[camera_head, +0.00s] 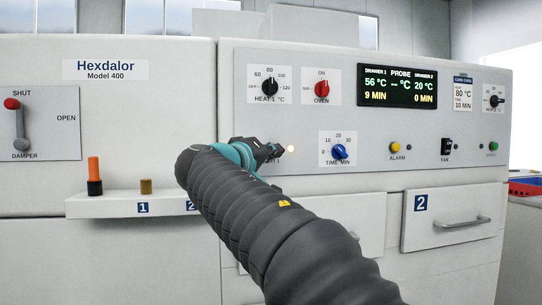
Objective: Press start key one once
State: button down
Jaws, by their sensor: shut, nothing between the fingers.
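My gripper (280,150) is shut and empty at the light front panel (360,125), left of the time dial. My dark sleeved arm reaches up to it from the bottom of the view. A partly covered label under the gripper seems to end in "1". Start key one is not visible, and the gripper and wrist cover the panel there. A small pale round lamp (290,149) shows just right of the fingertips. I cannot tell whether the fingertips touch the panel or a key. A small green key (492,147) sits at the far right of the panel.
Around the gripper are the black heat dial (269,87), red oven knob (322,90), blue time dial (339,152) and yellow alarm button (395,147). A shelf (115,207) at left holds an orange-and-black cylinder (94,177) and a brass-coloured one (146,186). Drawer 2 (440,235) is shut.

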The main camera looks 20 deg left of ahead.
jog(key=s+d+b, duration=0.1)
jog(key=s+b, duration=0.1)
jog(key=shift+s+d, duration=0.35)
dwell(0.7)
notch_tip(320, 180, down, 16)
jog(key=a+n+g+y, duration=0.3)
jog(key=n+g, duration=0.1)
jog(key=s+d+f+g, duration=0.3)
jog(key=d+f+g, duration=0.1)
jog(key=d+f, duration=0.4)
jog(key=s+d+f+m+g+p, duration=0.1)
jog(key=s+d+f+m, duration=0.2)
jog(key=s+d+f, duration=0.2)
jog(key=s+d+f+m+g+y+p, duration=0.1)
jog(key=s+d+f+m, duration=0.3)
jog(key=s+d, duration=0.7)
jog(key=s+d+f+m+g+p, duration=0.1)
jog(key=s+d+f+m, duration=0.3)
jog(key=d, duration=1.1)
jog(key=s+f+g, duration=0.1)
jog(key=s+f, duration=0.2)
jog(key=s, duration=0.2)
jog(key=shift+g+y, duration=0.3)
